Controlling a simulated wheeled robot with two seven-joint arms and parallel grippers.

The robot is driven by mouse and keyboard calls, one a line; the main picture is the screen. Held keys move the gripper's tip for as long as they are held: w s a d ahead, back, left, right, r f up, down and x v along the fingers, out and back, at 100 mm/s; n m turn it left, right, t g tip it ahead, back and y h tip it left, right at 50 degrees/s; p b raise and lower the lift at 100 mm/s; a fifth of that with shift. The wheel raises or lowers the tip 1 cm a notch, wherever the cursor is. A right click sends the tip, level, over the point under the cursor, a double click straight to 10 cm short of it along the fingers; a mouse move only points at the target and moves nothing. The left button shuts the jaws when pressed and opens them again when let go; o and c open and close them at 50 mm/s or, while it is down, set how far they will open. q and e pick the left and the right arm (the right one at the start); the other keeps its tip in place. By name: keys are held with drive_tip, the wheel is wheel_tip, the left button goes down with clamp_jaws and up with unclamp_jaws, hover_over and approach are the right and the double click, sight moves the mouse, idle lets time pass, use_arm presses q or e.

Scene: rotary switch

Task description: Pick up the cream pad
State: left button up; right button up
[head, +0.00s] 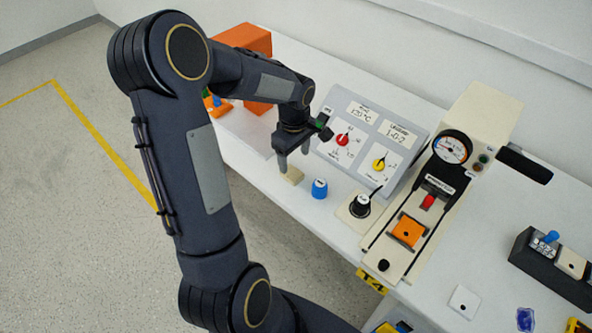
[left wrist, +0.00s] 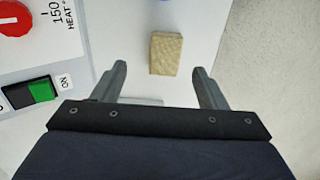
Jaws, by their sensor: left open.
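The cream pad (head: 292,177) is a small tan block lying on the white table near its front edge. In the left wrist view the cream pad (left wrist: 165,54) lies beyond the fingertips, roughly midway between them. My left gripper (head: 293,162) points down at the pad in the head view, with its fingers apart. In the left wrist view my left gripper (left wrist: 160,72) is open and nothing is between its fingers. I cannot tell the exact height gap to the pad. My right gripper is not in view.
A blue knob (head: 319,188) stands close to the right of the pad. Behind it is a sloped control panel (head: 345,107) with red and yellow knobs. A cream press (head: 485,110) stands farther right. An orange block (head: 246,40) stands behind my arm.

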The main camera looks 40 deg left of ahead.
sight(292, 172)
use_arm(q)
drive_tip(key=f, duration=0.4)
drive_tip(key=shift+s+a+f+p, duration=0.15)
drive_tip(key=shift+s+f+p, duration=0.2)
drive_tip(key=shift+f, duration=0.55)
drive_tip(key=c, duration=1.1)
drive_tip(key=shift+o, duration=0.2)
drive_tip(key=shift+r, duration=0.15)
